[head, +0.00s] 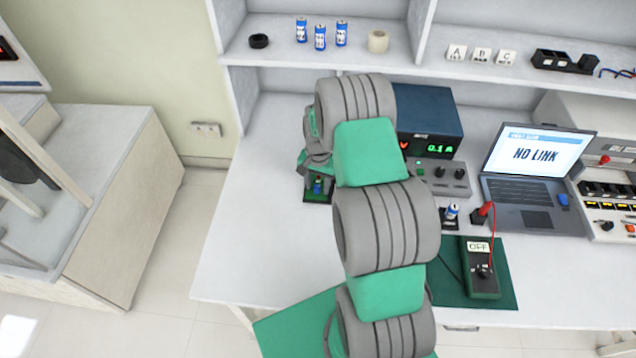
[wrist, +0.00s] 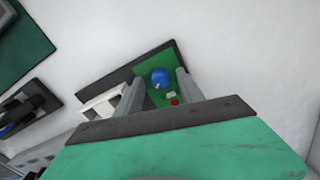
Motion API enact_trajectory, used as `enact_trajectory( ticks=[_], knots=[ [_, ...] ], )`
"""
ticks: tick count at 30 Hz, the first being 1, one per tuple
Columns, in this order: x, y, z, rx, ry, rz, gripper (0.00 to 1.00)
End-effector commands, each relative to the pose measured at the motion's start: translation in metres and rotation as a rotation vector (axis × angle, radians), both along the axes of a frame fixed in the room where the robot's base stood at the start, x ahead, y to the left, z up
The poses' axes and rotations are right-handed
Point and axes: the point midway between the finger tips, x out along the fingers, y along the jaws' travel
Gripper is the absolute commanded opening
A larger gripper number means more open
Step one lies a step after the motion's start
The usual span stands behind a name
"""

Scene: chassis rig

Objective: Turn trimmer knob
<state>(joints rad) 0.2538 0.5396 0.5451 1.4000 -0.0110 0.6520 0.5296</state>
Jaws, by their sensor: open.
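The trimmer knob (wrist: 159,78) is a round blue knob with a small light mark, on a green circuit board (wrist: 172,62) with a dark edge. In the head view the board (head: 316,198) lies on the bench beneath my gripper (head: 316,165), mostly covered by it. In the wrist view my gripper (wrist: 160,82) is open, with one grey finger to the left of the knob and one to the right. A gap shows on both sides of the knob. I cannot tell how high the fingertips are above the board.
A white part (wrist: 103,101) sits beside the board. A blue power supply (head: 428,113) reading 0.1 A and a grey control box (head: 440,180) stand to the right. Further right are a laptop (head: 530,165) showing NO LINK and a meter (head: 480,270) marked OFF.

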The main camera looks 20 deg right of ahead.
Motion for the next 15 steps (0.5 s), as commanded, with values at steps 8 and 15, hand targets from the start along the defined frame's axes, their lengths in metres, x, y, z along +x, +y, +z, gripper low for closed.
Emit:
enact_trajectory(
  ticks=[8,15],
  knots=[
    [0.0001,0.0003,0.0002,0.0,0.0,0.001,0.35],
    [0.0001,0.0002,0.0004,0.0,0.0,0.001,0.16]
  ],
)
